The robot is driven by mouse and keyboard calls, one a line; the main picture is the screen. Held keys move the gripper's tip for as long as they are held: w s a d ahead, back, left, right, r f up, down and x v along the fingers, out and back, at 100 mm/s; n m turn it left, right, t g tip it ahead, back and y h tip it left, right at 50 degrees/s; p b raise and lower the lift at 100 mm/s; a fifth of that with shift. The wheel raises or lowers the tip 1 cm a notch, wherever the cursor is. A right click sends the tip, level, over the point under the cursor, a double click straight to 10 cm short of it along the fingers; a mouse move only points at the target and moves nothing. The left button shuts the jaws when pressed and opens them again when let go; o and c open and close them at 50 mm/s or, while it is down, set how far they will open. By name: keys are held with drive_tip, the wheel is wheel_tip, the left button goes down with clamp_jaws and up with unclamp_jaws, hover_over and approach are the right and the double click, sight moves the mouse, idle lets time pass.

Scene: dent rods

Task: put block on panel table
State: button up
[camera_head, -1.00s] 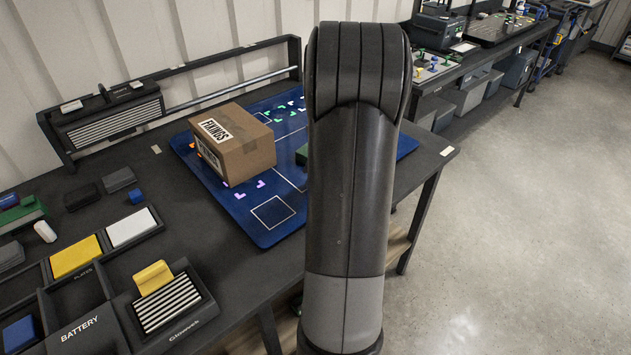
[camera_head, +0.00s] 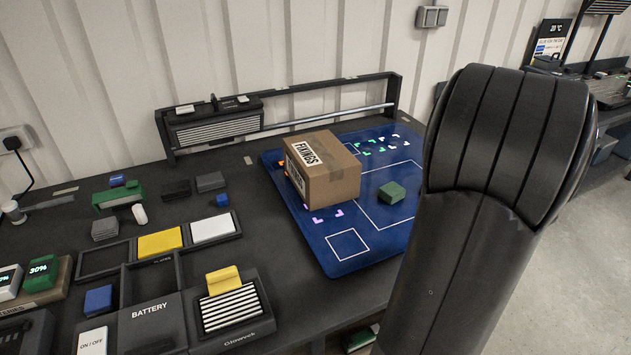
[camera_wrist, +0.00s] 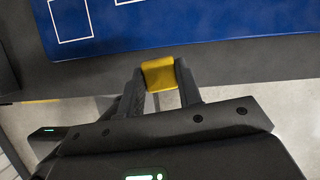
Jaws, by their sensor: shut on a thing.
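My gripper (camera_wrist: 160,84) is shut on a yellow block (camera_wrist: 159,72) in the wrist view. The block sits between the fingertips, over the dark table edge (camera_wrist: 225,64), just outside the blue panel (camera_wrist: 190,25). I cannot tell how high it is held. In the head view the blue panel (camera_head: 390,235) lies on the dark worktable (camera_head: 255,240). My arm fills the right side there and hides the panel's right end. The gripper and the held block do not show in the head view.
A cardboard box (camera_head: 325,175) and a green block (camera_head: 391,193) stand on the panel. Its near outlined square (camera_head: 348,246) is clear. A striped device with a yellow piece (camera_head: 223,281), trays and small blocks fill the table's left side. A rail runs along the back.

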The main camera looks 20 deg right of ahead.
wheel_tip(320, 180, up, 5)
drive_tip(key=shift+w+r, duration=0.1)
drive_tip(key=shift+r, duration=0.1)
drive_tip(key=w+a+n, duration=0.1)
drive_tip(key=w+a, duration=0.3)
drive_tip(key=w, duration=0.4)
drive_tip(key=w+a+n+y, duration=0.1)
drive_tip(key=w+a, duration=0.4)
drive_tip(key=w, duration=0.3)
drive_tip(key=w+a+n, duration=0.1)
drive_tip(key=w+a, duration=0.3)
drive_tip(key=w, duration=0.4)
drive_tip(key=n+g+y, duration=0.1)
drive_tip(key=n+y, duration=0.1)
drive_tip(key=n, duration=0.3)
hover_over(171, 216)
drive_tip(key=s+d, duration=0.1)
wheel_tip(171, 216, down, 14)
drive_tip(key=shift+s+d+f, duration=0.1)
drive_tip(key=shift+d, duration=0.05)
drive_tip(key=shift+f, duration=2.1)
drive_tip(key=shift+f, duration=0.1)
